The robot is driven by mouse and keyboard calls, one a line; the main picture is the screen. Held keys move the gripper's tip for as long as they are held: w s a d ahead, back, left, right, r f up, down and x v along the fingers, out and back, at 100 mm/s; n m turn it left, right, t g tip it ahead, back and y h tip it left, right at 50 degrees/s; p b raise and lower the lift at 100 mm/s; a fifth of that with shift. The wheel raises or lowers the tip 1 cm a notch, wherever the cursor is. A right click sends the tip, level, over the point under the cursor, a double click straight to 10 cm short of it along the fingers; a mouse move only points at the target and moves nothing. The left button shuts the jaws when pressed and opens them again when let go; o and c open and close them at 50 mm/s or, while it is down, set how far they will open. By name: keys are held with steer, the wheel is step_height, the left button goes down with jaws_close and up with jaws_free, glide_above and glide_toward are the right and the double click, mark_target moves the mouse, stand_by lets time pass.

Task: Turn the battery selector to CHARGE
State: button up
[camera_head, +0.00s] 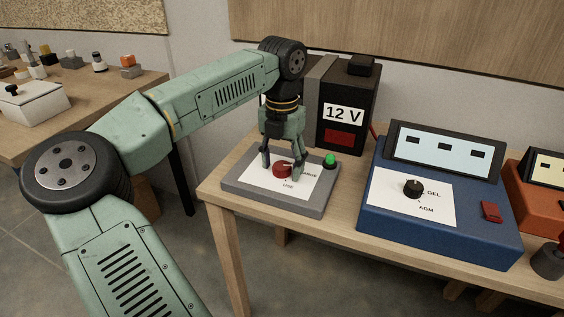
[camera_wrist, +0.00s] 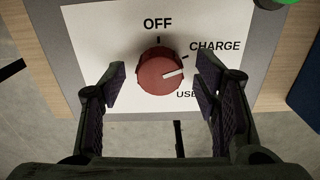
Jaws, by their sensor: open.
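The battery selector is a red round knob (camera_head: 282,171) on a white label plate of a grey box (camera_head: 232,187). In the wrist view the knob (camera_wrist: 158,75) has a white pointer line aimed right and slightly up. It points a little below the CHARGE tick, between CHARGE (camera_wrist: 215,46) and the partly hidden USE label. OFF (camera_wrist: 157,23) is printed above the knob. My gripper (camera_head: 281,168) points down over the box, its fingers open on either side of the knob. In the wrist view the gripper (camera_wrist: 161,84) shows a gap between each finger and the knob.
A green lamp or button (camera_head: 330,161) sits at the box's right corner. A black 12 V battery (camera_head: 355,91) stands close behind. A blue charger (camera_head: 440,225) with a black dial is to the right. The table's front edge is near the box.

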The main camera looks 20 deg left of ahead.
mark_target(283, 165)
step_height(283, 165, up, 12)
stand_by(0.5)
stand_by(0.3)
